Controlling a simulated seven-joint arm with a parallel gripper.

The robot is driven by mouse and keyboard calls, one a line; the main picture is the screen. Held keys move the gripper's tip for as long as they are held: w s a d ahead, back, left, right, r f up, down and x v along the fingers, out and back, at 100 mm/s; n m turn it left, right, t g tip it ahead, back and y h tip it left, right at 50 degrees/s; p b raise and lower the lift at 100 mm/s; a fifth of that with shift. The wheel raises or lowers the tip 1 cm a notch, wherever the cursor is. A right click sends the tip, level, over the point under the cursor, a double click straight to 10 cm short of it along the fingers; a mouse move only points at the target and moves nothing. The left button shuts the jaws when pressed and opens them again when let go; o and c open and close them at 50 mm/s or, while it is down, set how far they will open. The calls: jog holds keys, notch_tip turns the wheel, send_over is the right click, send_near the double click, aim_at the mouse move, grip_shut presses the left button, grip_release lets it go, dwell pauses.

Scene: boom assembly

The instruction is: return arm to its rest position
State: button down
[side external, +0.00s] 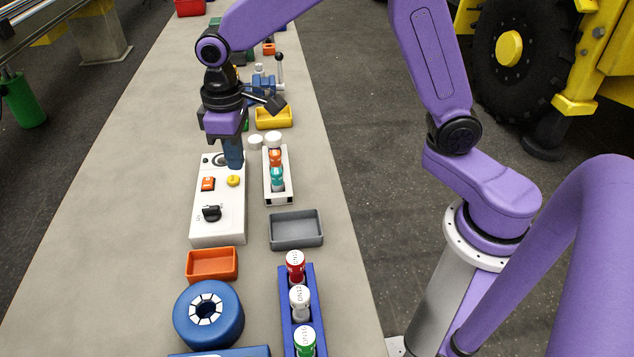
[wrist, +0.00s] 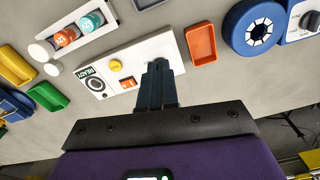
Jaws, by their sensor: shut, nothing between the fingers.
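My purple arm reaches over the bench from the right. My gripper (side external: 233,160) points down above the white control panel (side external: 231,222), near its far end. Its dark blue fingers are together with nothing between them. In the wrist view my gripper (wrist: 158,68) covers part of the white panel (wrist: 159,47). The panel carries an orange switch (side external: 208,184), a yellow button (side external: 233,180) and a black knob (side external: 211,213). I cannot tell whether the fingertips touch the panel.
A white rack (side external: 285,188) with orange and teal capped pieces stands right of the panel. A grey tray (side external: 296,229), orange tray (side external: 212,264), blue ring (side external: 208,314) and blue rack (side external: 314,320) lie nearer. A yellow tray (side external: 273,118) and blue vise (side external: 264,84) stand beyond.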

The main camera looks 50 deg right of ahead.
jog(key=s+d+n, duration=0.2)
jog(key=s+d, duration=0.2)
jog(key=s, duration=0.5)
jog(key=s+d+r+n, duration=0.1)
jog(key=s+d, duration=0.3)
jog(key=s, duration=0.5)
jog(key=s+d+n, duration=0.2)
jog(key=s+d, duration=0.3)
jog(key=s, duration=0.3)
jog(key=shift+s+r+n, duration=0.25)
jog(key=shift+s+n, duration=0.15)
jog(key=m+t+y, duration=0.2)
jog(key=m, duration=0.2)
send_over(203, 186)
jog(key=d, duration=0.1)
notch_tip(203, 186, down, 9)
jog(key=shift+s+f, duration=0.2)
jog(key=shift+f, duration=1.3)
jog(key=shift+s+f, duration=0.2)
jog(key=shift+f, duration=1.3)
